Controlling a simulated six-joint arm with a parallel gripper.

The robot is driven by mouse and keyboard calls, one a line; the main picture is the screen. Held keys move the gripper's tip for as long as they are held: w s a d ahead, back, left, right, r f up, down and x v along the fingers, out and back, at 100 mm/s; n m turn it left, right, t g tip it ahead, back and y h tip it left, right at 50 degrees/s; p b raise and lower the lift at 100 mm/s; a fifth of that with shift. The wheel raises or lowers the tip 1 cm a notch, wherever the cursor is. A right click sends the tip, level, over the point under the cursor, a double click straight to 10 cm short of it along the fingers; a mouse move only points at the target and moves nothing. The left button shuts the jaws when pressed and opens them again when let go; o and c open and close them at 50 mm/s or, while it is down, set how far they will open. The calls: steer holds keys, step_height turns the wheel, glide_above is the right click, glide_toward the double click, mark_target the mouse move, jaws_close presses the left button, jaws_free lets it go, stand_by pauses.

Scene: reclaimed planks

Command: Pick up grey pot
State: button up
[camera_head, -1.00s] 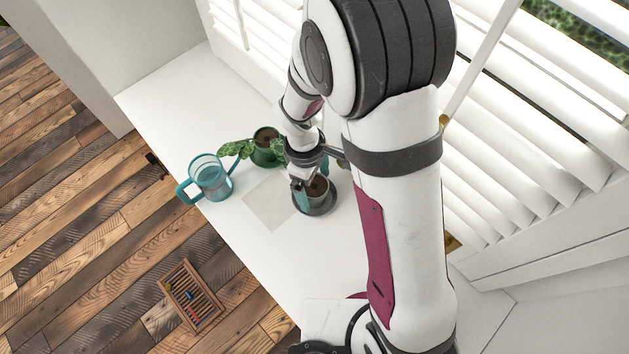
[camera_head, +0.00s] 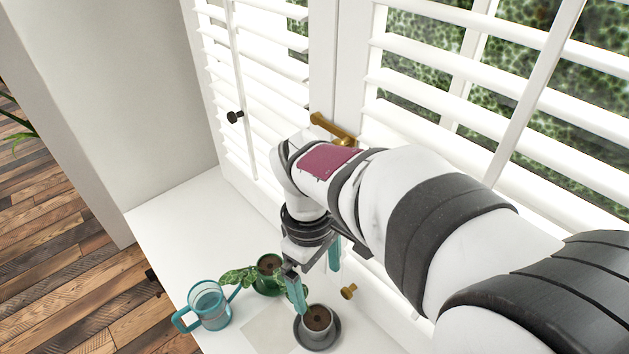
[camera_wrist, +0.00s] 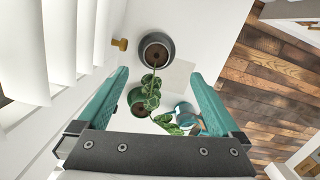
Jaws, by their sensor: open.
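The pot also shows at the top middle of the wrist view (camera_wrist: 157,40). My gripper (camera_head: 318,289) is open and empty, with teal fingers, above the pot. In the head view the left fingertip overlaps the pot's rim; I cannot tell whether it touches. In the wrist view my gripper (camera_wrist: 159,73) has its fingers wide apart, and the pot lies beyond the tips, between them.
A green pot (camera_head: 268,285) with a leafy plant stands left of the grey pot. A teal watering can (camera_head: 207,306) is farther left near the edge. A pale square sheet (camera_head: 268,336) lies in front. A brass knob (camera_head: 348,292) and white shutters (camera_head: 415,95) are behind.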

steer(key=s+d+m+y, duration=0.1)
steer(key=s+d+m, duration=0.2)
steer(key=s+m, duration=0.4)
steer(key=s+d+r+m+y, duration=0.1)
steer(key=s+d+m, duration=0.3)
steer(key=s+m, duration=0.4)
steer(key=shift+s+d+m+t+y, duration=0.2)
steer(key=shift+m+t+y, duration=0.15)
steer(key=shift+m, duration=0.55)
steer(key=m+h, duration=0.5)
steer(key=m, duration=0.9)
glide_above(317, 319)
steer(key=a, duration=0.3)
step_height(317, 319, down, 3)
steer(key=shift+m, duration=0.3)
steer(key=x, duration=0.5)
steer(key=a+x, duration=0.1)
steer(key=x, duration=0.9)
steer(key=shift+s+a+f, duration=0.15)
steer(key=shift+s+f, duration=0.25)
steer(key=shift+f, duration=0.05)
jaws_close()
